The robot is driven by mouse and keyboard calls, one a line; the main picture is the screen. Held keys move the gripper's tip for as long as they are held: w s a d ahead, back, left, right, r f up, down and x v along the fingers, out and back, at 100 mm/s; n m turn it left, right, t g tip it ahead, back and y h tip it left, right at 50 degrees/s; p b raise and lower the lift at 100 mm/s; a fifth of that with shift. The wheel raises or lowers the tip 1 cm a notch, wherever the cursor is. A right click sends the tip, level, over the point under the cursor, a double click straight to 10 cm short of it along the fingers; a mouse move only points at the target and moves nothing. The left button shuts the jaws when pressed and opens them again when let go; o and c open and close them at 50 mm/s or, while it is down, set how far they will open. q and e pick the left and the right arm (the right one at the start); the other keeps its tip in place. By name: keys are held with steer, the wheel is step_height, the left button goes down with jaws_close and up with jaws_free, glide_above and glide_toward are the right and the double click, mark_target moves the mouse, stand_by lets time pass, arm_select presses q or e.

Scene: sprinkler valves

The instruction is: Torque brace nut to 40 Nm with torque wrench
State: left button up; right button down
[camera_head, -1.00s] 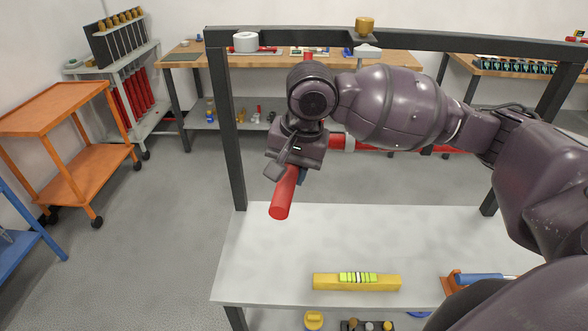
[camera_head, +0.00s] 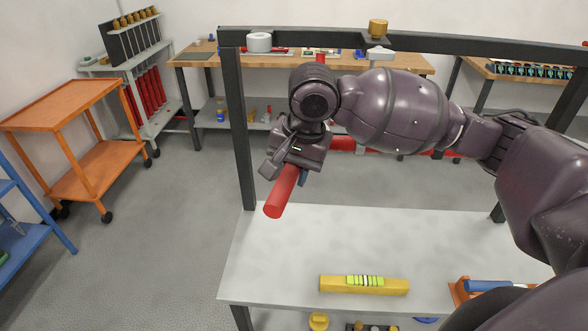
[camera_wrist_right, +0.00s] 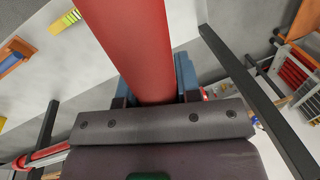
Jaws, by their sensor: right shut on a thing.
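My right gripper (camera_head: 290,170) is shut on a red pipe (camera_head: 279,194), seen tilted above the white bench's left side. The wrist view shows the pipe (camera_wrist_right: 130,40) between the blue-grey finger pads. My wrist hides its upper part in the head view. A blue-handled tool (camera_head: 488,286) lies in an orange holder (camera_head: 460,293) at the bench's right; I cannot tell whether it is the torque wrench. A brass fitting (camera_head: 378,27) sits on the dark frame's top beam. I cannot make out a brace nut. My left gripper is not in view.
The dark frame (camera_head: 240,120) rises from the white bench (camera_head: 270,270). A yellow level (camera_head: 364,285) lies near its front edge. A horizontal red pipe (camera_head: 352,145) passes behind my right arm. An orange cart (camera_head: 75,105) stands left, with clear floor between.

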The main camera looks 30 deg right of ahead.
steer(key=shift+w+a+m, duration=0.7)
steer(key=shift+w+a, duration=0.15)
steer(key=shift+w, duration=0.2)
stand_by(0.6)
steer(key=shift+s+d+n, duration=0.4)
steer(key=shift+s+d, duration=0.1)
steer(key=shift+s, duration=0.15)
stand_by(0.5)
